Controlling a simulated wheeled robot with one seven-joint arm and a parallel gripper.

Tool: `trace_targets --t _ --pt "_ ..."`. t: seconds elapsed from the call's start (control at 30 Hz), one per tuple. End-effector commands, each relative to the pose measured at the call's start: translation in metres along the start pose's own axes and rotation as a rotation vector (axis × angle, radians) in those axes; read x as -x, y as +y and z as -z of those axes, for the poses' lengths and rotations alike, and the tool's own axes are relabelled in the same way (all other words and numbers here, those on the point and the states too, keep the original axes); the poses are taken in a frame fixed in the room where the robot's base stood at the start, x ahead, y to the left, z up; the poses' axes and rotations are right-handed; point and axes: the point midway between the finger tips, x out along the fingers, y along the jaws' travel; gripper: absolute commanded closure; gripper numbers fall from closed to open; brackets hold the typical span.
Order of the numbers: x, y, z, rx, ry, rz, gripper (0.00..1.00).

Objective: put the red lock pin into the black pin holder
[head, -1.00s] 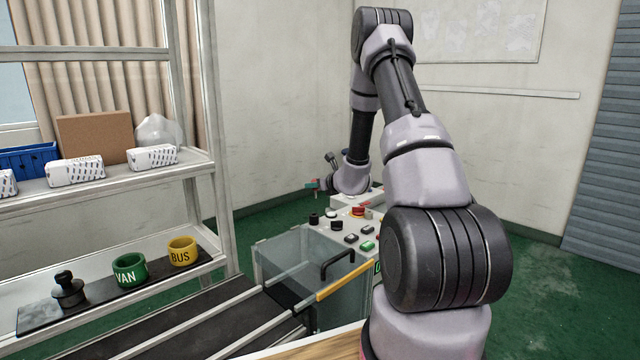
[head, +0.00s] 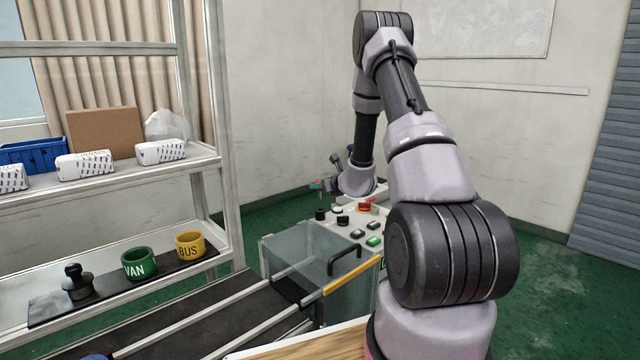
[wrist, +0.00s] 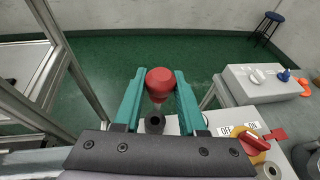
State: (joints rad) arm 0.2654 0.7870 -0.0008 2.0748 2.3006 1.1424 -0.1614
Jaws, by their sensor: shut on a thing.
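The red lock pin (wrist: 160,82) has a round red knob and a pale shaft below it. My gripper (wrist: 160,74) has teal fingers and is shut on the knob, one finger on each side. The black pin holder (wrist: 155,123) is a short upright cylinder with a hole in its top, just below the pin's shaft in the wrist view. In the head view the black pin holder (head: 320,214) stands at the left end of the control panel, and my gripper is small above it, with a gap between. The exact alignment of shaft and hole cannot be told.
The control panel has a red switch on a yellow base (wrist: 248,140) and several buttons. A clear guard box (head: 310,265) with a black handle stands in front of it. A shelf (head: 110,175) with boxes and cups is at the left. A blue stool (wrist: 268,24) stands far back.

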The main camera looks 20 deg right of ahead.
Motion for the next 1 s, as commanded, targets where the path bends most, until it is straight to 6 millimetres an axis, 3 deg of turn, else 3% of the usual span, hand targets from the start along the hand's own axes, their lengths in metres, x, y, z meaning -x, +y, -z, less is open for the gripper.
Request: trace_targets --t 1.0 --pt "-0.018 0.000 0.048 0.000 0.000 0.000 1.00"
